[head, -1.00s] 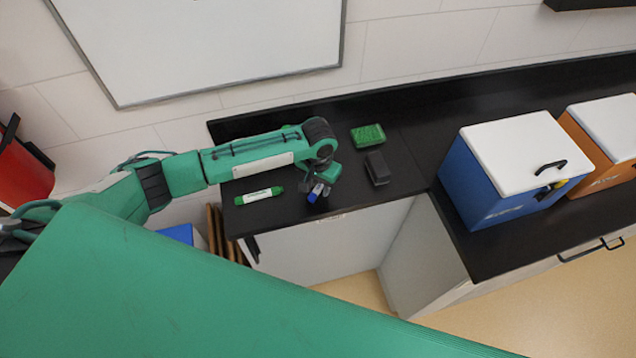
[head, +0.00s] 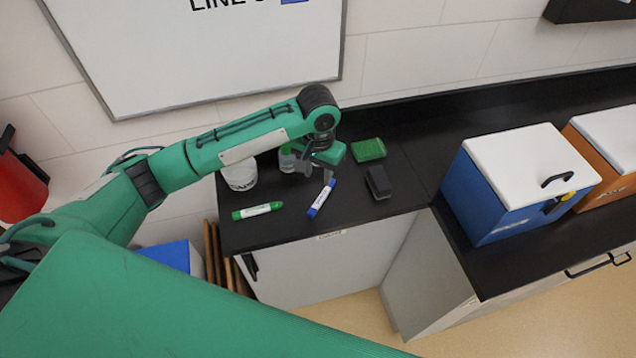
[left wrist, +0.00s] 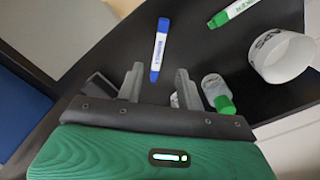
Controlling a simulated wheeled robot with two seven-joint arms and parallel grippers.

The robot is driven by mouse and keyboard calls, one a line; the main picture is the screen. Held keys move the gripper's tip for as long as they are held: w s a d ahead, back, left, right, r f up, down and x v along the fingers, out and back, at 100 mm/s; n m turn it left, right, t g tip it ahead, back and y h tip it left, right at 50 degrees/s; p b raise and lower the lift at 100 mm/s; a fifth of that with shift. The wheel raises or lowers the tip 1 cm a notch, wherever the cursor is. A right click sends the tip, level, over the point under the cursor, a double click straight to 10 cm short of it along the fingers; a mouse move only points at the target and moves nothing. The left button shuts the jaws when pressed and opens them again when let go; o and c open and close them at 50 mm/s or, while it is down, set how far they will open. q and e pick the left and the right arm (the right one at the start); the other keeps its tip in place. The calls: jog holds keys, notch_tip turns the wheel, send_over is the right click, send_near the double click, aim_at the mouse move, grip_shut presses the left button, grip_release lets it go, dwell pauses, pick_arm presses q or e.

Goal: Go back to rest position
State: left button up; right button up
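My left gripper (head: 325,170) hangs above the black counter, just behind a blue marker (head: 321,198). In the left wrist view the gripper (left wrist: 160,78) has its two fingers apart with nothing between them. The blue marker (left wrist: 161,50) lies on the counter beyond the fingertips, clear of them. My right gripper is not in view; a large green part of my own body fills the lower left of the head view.
On the counter are a green marker (head: 258,210), a white cup-like container (head: 240,175), a clear bottle (head: 287,161) partly hidden by my arm, a green sponge (head: 368,149) and a black eraser (head: 378,182). A blue box (head: 490,205) stands right. A whiteboard (head: 200,60) hangs behind.

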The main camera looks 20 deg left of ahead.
pick_arm(q)
jog(key=shift+r, duration=0.3)
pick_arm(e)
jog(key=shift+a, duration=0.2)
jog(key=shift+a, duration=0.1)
